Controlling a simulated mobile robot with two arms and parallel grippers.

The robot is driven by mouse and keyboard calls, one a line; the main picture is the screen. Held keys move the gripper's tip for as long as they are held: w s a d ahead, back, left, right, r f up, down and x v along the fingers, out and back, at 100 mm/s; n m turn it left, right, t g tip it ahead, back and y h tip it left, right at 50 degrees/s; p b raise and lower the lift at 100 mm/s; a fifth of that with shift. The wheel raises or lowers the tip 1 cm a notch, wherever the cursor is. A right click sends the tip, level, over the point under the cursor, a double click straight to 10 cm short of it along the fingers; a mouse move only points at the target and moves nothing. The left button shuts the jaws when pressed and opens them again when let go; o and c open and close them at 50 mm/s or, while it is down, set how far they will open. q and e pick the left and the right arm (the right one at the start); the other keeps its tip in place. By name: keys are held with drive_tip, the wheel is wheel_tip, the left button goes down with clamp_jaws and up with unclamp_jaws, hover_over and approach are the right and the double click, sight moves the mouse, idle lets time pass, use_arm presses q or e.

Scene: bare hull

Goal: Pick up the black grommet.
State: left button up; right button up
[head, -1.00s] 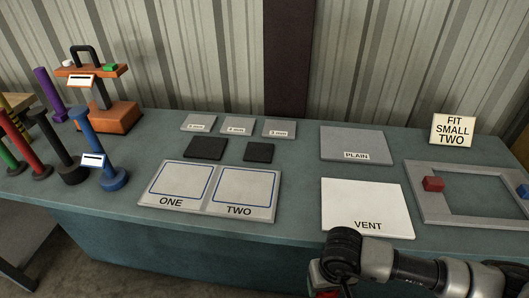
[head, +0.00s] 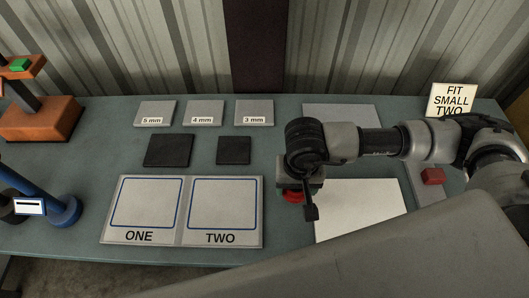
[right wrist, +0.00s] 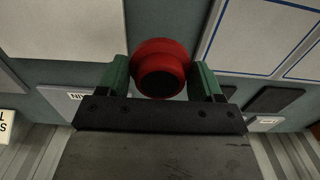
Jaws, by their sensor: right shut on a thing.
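My right gripper (right wrist: 160,85) is shut on a red round piece (right wrist: 160,55) with a dark round opening, held between its green fingers in the right wrist view. In the head view the right gripper (head: 303,190) hangs low over the bench at the right edge of the TWO panel, with the red piece (head: 292,196) showing under it. It looks raised above the bench; the exact gap cannot be told. I see no black grommet that I can make out. My left gripper is not in view.
The ONE and TWO board (head: 180,238) lies at front centre. Behind it are two dark square pads (head: 169,150) and grey plates marked 5, 4 and 3 mm (head: 204,108). A white plate (head: 365,205) lies right of the gripper. A blue post (head: 60,212) stands at left.

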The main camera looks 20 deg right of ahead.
drive_tip(key=w+d+f+p, duration=0.1)
drive_tip(key=w+f, duration=0.1)
drive_tip(key=w, duration=0.1)
drive_tip(key=w+d+f+p, duration=0.1)
drive_tip(key=w+f, duration=0.1)
drive_tip(key=w, duration=0.1)
drive_tip(key=w+d+f+p, duration=0.1)
drive_tip(key=w+f, duration=0.1)
drive_tip(key=w, duration=0.2)
drive_tip(key=shift+w+d+f, duration=0.1)
drive_tip(key=shift+d+f, duration=0.1)
drive_tip(key=shift+f, duration=0.05)
drive_tip(key=shift+w+d+f, duration=0.1)
drive_tip(key=shift+w+f, duration=0.05)
drive_tip(key=shift+w, duration=0.1)
wheel_tip(320, 180, down, 4)
drive_tip(key=shift+r+p, duration=0.1)
drive_tip(key=shift+p, duration=0.5)
drive_tip(key=shift+w+f, duration=0.1)
drive_tip(key=shift+f, duration=0.1)
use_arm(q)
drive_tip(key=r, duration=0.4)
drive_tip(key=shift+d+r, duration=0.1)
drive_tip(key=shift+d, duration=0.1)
